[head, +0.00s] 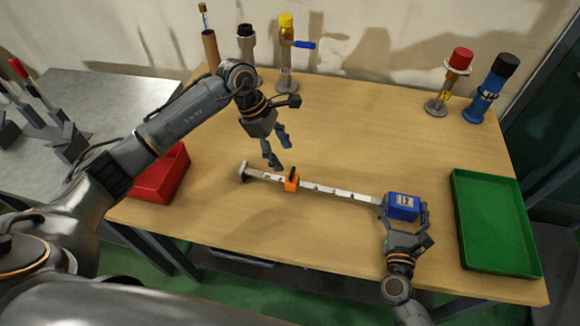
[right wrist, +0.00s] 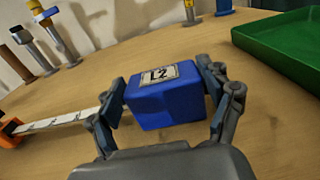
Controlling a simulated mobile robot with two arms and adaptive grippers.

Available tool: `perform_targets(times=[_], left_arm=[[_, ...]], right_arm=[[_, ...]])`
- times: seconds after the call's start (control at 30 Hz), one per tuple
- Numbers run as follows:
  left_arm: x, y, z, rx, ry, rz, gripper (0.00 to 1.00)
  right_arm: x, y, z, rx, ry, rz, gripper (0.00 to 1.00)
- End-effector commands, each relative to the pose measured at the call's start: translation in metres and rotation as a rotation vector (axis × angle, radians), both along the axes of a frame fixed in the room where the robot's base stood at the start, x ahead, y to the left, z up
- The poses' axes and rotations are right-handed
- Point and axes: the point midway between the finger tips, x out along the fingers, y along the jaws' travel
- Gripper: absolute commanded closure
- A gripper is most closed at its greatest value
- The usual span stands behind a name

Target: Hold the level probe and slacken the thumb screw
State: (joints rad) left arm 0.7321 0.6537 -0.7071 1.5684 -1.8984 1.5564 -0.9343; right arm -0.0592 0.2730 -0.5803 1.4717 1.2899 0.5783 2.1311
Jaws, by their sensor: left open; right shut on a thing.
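The level probe is a pale marked rod (head: 335,191) with a blue block (head: 403,206) labelled L2 at its right end and a grey end piece (head: 243,171) at its left. My left gripper (head: 277,151) is open and empty, just above and left of the orange collar, fingers pointing down.
A green tray (head: 460,231) lies at the right and a red bin (head: 163,178) at the left. Several upright tools and cylinders stand along the back, including a yellow-topped one (head: 286,55) and a blue one (head: 489,92). The table's middle is otherwise clear.

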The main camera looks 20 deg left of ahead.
Motion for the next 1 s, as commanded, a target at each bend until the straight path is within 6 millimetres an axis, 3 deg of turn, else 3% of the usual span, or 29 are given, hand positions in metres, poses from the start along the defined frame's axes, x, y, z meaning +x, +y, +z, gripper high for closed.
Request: perform_targets(times=[0.1,0.3,0.73,0.77,1.0], left_arm=[[0.000,-0.010,-0.023,-0.002,0.003,-0.001,0.40],[0.001,-0.021,-0.049,-0.001,0.000,-0.002,0.40],[0.001,-0.025,-0.060,0.000,-0.002,-0.002,0.40],[0.001,-0.025,-0.060,0.000,-0.002,-0.002,0.42],[0.001,-0.025,-0.060,0.000,-0.002,-0.002,0.91]], right_arm=[[0.000,0.000,0.000,-0.002,0.000,0.000,0.83],[0.000,0.000,0.000,-0.002,0.000,0.000,0.83],[0.000,0.000,0.000,-0.002,0.000,0.000,0.83],[0.000,0.000,0.000,-0.002,0.000,0.000,0.83],[0.000,0.000,0.000,-0.002,0.000,0.000,0.83]])
